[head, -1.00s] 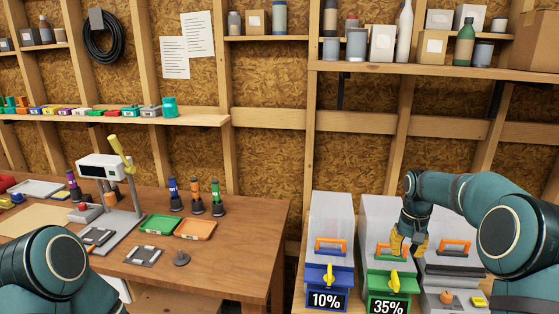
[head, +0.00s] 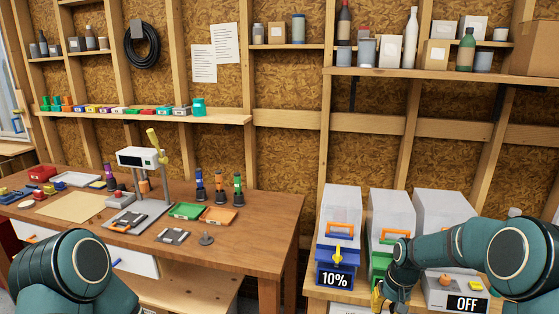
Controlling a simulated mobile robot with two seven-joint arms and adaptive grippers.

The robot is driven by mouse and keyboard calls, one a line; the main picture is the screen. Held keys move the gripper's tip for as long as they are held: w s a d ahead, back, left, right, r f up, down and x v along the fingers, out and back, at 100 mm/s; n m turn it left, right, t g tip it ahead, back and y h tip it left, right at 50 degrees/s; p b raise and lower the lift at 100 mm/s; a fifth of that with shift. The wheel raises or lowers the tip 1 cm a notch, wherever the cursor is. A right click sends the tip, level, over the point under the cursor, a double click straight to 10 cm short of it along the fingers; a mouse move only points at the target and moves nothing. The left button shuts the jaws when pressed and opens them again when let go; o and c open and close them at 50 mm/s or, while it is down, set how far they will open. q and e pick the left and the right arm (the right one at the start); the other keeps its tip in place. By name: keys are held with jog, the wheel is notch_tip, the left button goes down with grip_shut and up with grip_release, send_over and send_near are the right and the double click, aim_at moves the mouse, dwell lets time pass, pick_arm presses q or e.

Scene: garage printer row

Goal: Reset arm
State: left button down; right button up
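My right arm reaches in from the right, and its gripper (head: 379,297) with yellow fingers hangs low in front of the green-fronted box (head: 385,229). Its fingertips are small and partly hidden, so I cannot tell if they are open or shut. The arm hides most of the green front and its label. To the left stands the blue-fronted box (head: 341,220), with a yellow lever and a "10%" label. To the right, a grey box (head: 440,208) shows an "OFF" label. Only upper parts of my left arm show at lower left; its gripper is out of view.
A wooden workbench (head: 265,207) at left holds a white-headed press stand (head: 138,158), a green tray (head: 186,210), an orange tray (head: 218,215) and several coloured-top tools. Shelves above hold bottles and boxes. A gap separates the bench from the box stand.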

jog(key=s+a+f+y+b, duration=0.2)
jog(key=s+a+f, duration=1.1)
jog(key=f, duration=0.1)
pick_arm(q)
jog(key=f, duration=0.1)
jog(key=s+f, duration=0.1)
jog(key=f, duration=0.1)
jog(key=shift+d+b, duration=0.1)
jog(key=shift+b, duration=0.3)
pick_arm(e)
jog(key=s+a+f, duration=0.1)
jog(key=s+a, duration=0.1)
jog(key=s, duration=0.3)
jog(key=s+a+f+t, duration=0.1)
jog(key=s+a+f, duration=0.1)
jog(key=s, duration=0.4)
jog(key=shift+s+a+y, duration=0.15)
jog(key=shift+a+y, duration=0.15)
jog(key=shift+a, duration=0.35)
